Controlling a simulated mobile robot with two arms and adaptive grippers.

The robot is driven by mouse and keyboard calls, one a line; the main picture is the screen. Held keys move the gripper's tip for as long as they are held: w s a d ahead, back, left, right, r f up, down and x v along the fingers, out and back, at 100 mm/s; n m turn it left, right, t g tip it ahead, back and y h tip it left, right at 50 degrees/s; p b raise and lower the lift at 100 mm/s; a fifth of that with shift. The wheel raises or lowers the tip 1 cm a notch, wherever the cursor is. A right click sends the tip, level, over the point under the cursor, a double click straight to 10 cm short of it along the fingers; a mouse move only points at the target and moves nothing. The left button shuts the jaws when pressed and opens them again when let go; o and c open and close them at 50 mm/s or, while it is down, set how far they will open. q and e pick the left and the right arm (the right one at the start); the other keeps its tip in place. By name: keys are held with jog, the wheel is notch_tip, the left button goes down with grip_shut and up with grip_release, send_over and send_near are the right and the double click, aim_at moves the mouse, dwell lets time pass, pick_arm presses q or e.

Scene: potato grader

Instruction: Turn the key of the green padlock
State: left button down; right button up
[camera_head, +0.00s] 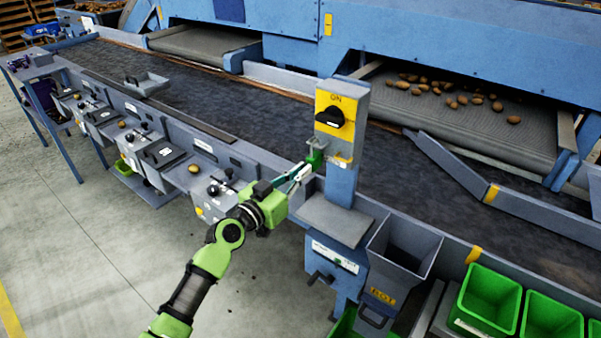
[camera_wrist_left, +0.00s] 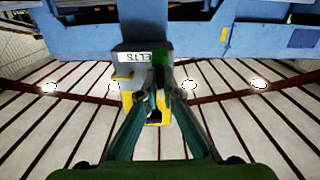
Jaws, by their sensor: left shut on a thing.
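The green padlock (camera_head: 316,158) hangs at the left side of the post, below the yellow ON plate (camera_head: 346,100) with its black rotary knob (camera_head: 331,117). My left gripper (camera_head: 304,172) reaches it from the lower left, its fingertips right at the padlock. In the left wrist view the fingers (camera_wrist_left: 158,88) close together in front of the green padlock (camera_wrist_left: 159,50). The key is small and mostly hidden by the fingertips, so its angle cannot be told. My right gripper is in neither view.
A dark conveyor belt (camera_head: 240,100) runs behind the post. A grey shelf (camera_head: 336,220) and a grey hopper (camera_head: 405,245) stand below and right of it. Green bins (camera_head: 487,302) line the lower right. Grey boxes (camera_head: 160,154) line the belt's near side at left.

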pick_arm(q)
jog(key=shift+w+a+f+n, duration=0.1)
jog(key=shift+n, duration=4.2)
jog(key=shift+a+f+n, duration=0.1)
jog(key=shift+n, duration=4.2)
jog(key=c, duration=2.2)
grip_release()
